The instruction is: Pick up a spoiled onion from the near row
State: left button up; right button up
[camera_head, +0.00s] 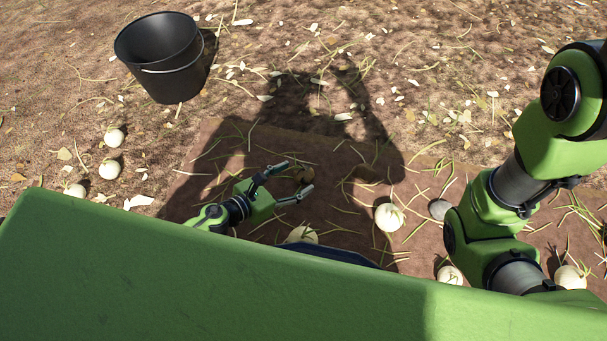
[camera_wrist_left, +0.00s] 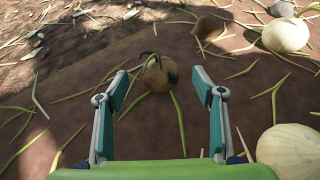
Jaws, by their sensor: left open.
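A small brown onion with dark patches (camera_wrist_left: 160,73), spoiled in look, lies on the bare soil strip. It also shows in the head view (camera_head: 306,175), in the shadow by my left fingertips. My left gripper (camera_head: 298,177) is open and empty, low over the soil. In the left wrist view its fingers (camera_wrist_left: 160,82) stand apart on either side of the onion, which is just ahead and between the tips. I cannot tell whether a finger touches it. Pale onions lie nearby, one right of the gripper (camera_head: 389,217) and one below it (camera_head: 303,235). My right gripper is out of view.
A black bucket (camera_head: 160,65) stands upright at the back left. Several pale onions (camera_head: 109,169) lie at the left, others (camera_head: 449,275) near my right arm. A grey stone (camera_head: 439,209) lies right of the pale onion. Straw and leaves litter the ground.

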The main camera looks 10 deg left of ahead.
aim_at(298, 176)
pick_arm(q)
jog(key=b+x, duration=0.1)
jog(key=x, duration=0.3)
jog(key=shift+w+d, duration=0.1)
jog(key=shift+w, duration=0.15)
jog(key=c, duration=1.3)
jog(key=shift+o, duration=0.2)
jog(key=shift+r, duration=0.15)
